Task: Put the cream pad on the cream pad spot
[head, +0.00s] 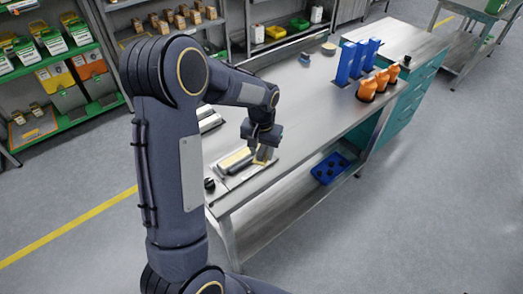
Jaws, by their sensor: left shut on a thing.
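My left gripper (263,150) points down over the near left part of the steel workbench. It is shut on a small cream-tan piece (262,156), which looks like the cream pad; the fingers partly hide it. Just left of it, a pale cream strip (235,158) lies on a flat light plate (229,182) beside a grey rounded bar. I cannot tell whether the held piece touches the plate, or which mark is the cream pad spot. My right gripper is not in view.
Several orange bottles (367,91) and blue upright holders (346,63) stand farther right on the workbench (305,115). A small black cylinder (209,184) stands at the near left corner. A blue crate (330,168) sits on the lower shelf. The bench middle is clear.

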